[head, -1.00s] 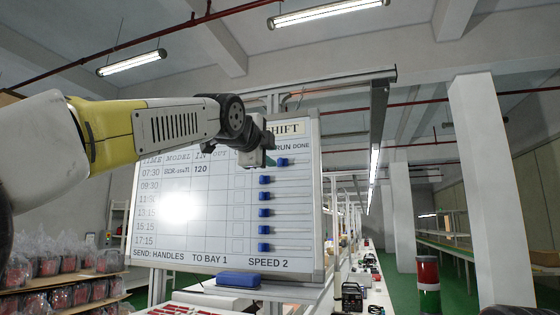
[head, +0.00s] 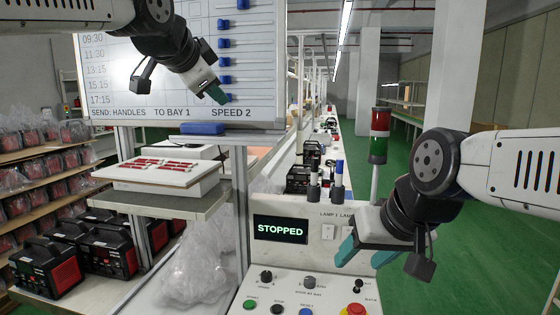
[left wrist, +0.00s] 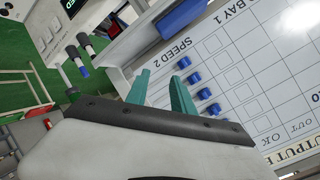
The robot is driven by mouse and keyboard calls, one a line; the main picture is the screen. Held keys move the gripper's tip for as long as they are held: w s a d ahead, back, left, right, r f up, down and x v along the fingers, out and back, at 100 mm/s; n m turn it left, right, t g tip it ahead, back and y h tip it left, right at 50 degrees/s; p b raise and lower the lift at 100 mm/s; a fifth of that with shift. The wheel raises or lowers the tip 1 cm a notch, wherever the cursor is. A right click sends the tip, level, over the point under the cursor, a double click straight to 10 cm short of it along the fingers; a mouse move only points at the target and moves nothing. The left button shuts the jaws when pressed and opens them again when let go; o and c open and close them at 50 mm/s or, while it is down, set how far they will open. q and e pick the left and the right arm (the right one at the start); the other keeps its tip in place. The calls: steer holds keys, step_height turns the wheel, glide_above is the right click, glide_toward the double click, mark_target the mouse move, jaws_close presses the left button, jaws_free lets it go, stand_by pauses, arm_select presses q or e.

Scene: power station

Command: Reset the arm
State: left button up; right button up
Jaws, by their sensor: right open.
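My left arm reaches in from the upper left of the head view, with its left gripper (head: 213,93) in front of the lower part of the whiteboard (head: 150,85), near its blue sliders. The left wrist view shows the teal fingers (left wrist: 162,82) apart with nothing between them. I cannot tell whether they touch the board. My right arm comes in from the right edge, and its right gripper (head: 349,246) is open and empty, above and beside the control panel (head: 325,262). The panel's display (head: 280,229) reads STOPPED.
Below the board are a blue eraser (head: 202,128) and a white tray with red parts (head: 160,165). Boxed red-and-black units (head: 75,262) stand on the lower left shelf. A red-green signal lamp (head: 379,135) stands behind the panel. Green floor (head: 480,265) is open at right.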

arm_select(q)
steer(key=s+f+n+g, duration=0.3)
steer(key=s+f+n, duration=0.2)
steer(key=f, duration=0.9)
steer(key=s+f+n+g, duration=0.3)
steer(key=s+f+n, duration=0.3)
steer(key=s+f, duration=0.6)
step_height(320, 180, down, 2)
steer(key=shift+a+f+g, duration=0.1)
steer(key=shift+a+g, duration=0.1)
steer(key=shift+g, duration=0.1)
